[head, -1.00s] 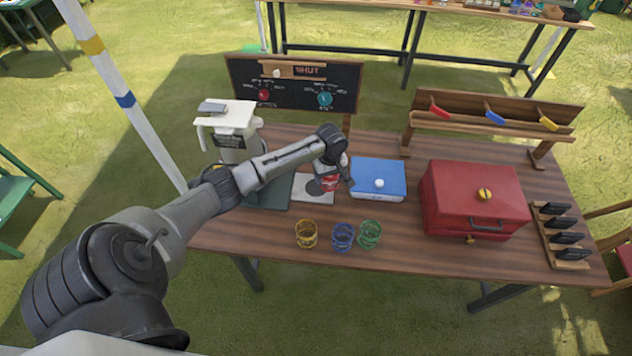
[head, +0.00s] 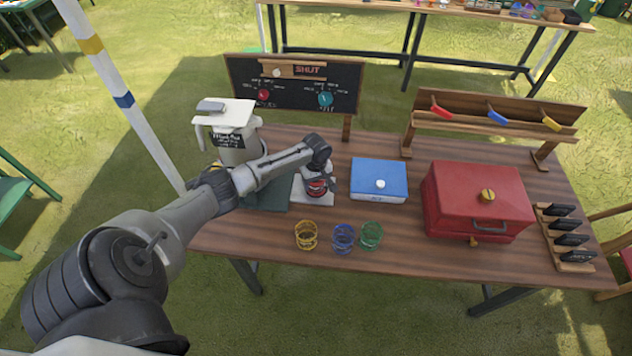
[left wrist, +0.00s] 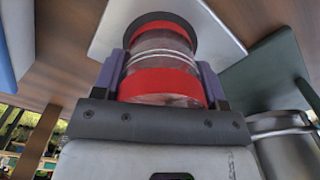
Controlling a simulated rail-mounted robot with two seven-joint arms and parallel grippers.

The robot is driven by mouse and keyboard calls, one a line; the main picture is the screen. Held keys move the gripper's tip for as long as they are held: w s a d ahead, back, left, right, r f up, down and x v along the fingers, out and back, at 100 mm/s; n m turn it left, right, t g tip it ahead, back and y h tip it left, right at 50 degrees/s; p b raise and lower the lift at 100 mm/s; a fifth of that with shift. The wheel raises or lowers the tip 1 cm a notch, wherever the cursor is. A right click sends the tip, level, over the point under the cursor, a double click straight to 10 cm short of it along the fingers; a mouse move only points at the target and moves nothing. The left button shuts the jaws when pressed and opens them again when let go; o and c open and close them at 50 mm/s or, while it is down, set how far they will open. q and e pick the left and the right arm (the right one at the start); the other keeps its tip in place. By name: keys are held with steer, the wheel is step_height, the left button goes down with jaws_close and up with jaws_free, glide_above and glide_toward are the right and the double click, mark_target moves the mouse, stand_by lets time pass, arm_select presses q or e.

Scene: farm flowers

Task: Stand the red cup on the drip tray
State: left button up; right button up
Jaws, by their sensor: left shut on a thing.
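The red cup (head: 317,188), clear with red bands, is between the fingers of my left gripper (head: 320,179), which is shut on it. In the left wrist view the cup (left wrist: 165,82) fills the space between the two fingers. The drip tray (head: 299,188) is a pale square plate with a dark round disc. In the left wrist view the pale plate (left wrist: 112,32) shows behind the cup, and the disc lines up with the cup's far end. The cup is over the disc; I cannot tell whether it touches. My right gripper is not in view.
A white dispenser (head: 238,150) on a dark green base (head: 268,200) stands left of the tray. A blue box (head: 378,185) is close on the right. Yellow (head: 306,236), blue (head: 343,238) and green (head: 371,235) cups stand in front. A red chest (head: 475,200) is farther right.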

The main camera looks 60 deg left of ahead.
arm_select(q)
steer(key=shift+f, duration=0.1)
steer(key=o, duration=0.9)
steer(key=shift+o, duration=0.2)
step_height(320, 180, up, 12)
steer(key=p, duration=0.2)
steer(key=shift+r, duration=0.2)
